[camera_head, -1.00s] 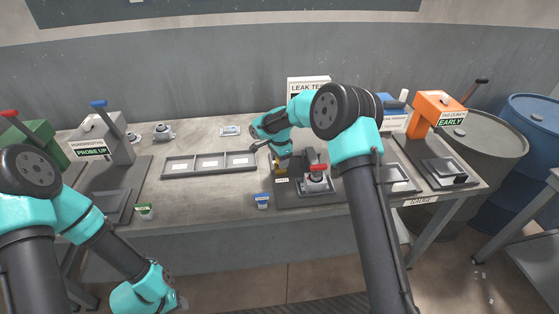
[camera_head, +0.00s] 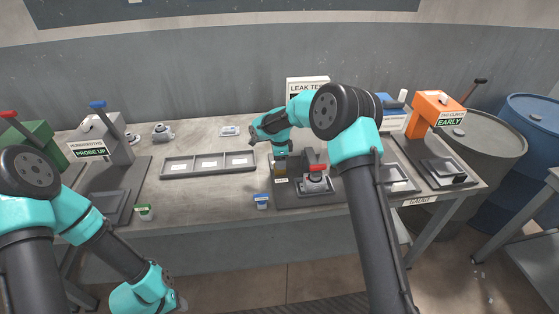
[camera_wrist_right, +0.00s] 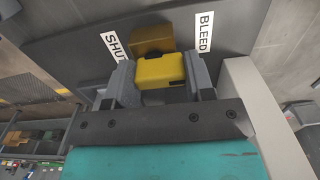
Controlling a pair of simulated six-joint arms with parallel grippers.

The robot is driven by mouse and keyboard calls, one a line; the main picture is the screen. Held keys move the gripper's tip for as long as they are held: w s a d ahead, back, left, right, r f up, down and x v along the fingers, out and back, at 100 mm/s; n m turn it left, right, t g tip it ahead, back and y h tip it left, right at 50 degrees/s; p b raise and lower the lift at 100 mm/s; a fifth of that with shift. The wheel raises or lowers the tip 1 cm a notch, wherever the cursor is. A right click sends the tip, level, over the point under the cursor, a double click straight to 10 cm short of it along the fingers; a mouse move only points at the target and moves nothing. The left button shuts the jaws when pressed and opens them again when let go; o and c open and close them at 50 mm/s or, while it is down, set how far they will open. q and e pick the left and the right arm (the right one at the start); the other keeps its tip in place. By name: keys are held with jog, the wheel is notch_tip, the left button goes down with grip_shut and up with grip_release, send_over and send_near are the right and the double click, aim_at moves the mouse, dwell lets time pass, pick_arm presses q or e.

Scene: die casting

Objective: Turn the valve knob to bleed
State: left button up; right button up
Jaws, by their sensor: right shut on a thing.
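The yellow valve knob (camera_wrist_right: 160,71) sits between the two fingers of my right gripper (camera_wrist_right: 161,83) in the right wrist view. The gripper is shut on it. The white SHUT label (camera_wrist_right: 116,46) is at the knob's left and the BLEED label (camera_wrist_right: 205,32) at its right. In the head view my right gripper (camera_head: 281,164) is at the left part of the dark leak test plate (camera_head: 290,199), where the knob is largely covered. My left arm hangs at the lower left; its gripper end (camera_head: 180,302) is too unclear to tell open or shut.
A red-handled clamp (camera_head: 317,170) stands just right of my right gripper. A grey three-part tray (camera_head: 208,172) lies to the left. A blue-topped cup (camera_head: 262,201) and a green-topped cup (camera_head: 144,211) stand near the front edge. The orange machine (camera_head: 438,106) is at the right.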

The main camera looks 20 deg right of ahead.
jog(key=shift+r, duration=0.1)
jog(key=o, duration=0.9)
notch_tip(320, 180, up, 17)
jog(key=shift+r, duration=0.2)
